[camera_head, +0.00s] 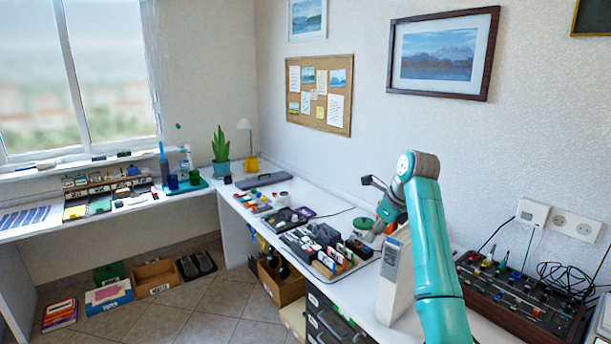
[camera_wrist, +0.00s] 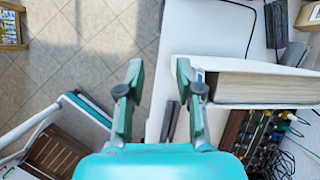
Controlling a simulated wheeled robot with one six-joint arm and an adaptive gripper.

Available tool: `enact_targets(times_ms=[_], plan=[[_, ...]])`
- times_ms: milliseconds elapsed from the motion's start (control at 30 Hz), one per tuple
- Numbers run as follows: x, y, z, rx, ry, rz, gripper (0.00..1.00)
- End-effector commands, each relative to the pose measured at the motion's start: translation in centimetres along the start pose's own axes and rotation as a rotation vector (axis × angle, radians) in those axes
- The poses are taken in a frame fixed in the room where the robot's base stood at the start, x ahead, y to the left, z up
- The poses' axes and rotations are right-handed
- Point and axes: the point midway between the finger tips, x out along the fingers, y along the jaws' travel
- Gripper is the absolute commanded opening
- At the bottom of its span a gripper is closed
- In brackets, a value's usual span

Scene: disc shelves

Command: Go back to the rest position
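My teal arm rises at the right of the head view and bends down at its elbow. My gripper (camera_head: 372,230) is over the desk, next to a tall white box-like unit (camera_head: 394,280). In the wrist view my gripper (camera_wrist: 160,95) shows two fingers well apart, with nothing held between them. Floor and the desk's front edge show below and between the fingers. The white unit (camera_wrist: 255,82) is just right of the right finger; whether they touch I cannot tell.
The white desk (camera_head: 335,205) holds a rack of small cases (camera_head: 325,250) left of my gripper. A mixer-like console with knobs (camera_head: 520,295) and loose cables are at the right. The wall is close behind.

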Motion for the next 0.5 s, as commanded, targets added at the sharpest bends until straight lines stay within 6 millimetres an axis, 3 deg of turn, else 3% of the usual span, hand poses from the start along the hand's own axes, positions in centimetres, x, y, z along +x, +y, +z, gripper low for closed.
enact_targets(times_ms=[267,500], plan=[[7.8,1.4,-3.9,-0.126,-0.028,-0.049,0.35],[16.4,4.2,-9.5,-0.311,-0.056,-0.132,0.35]])
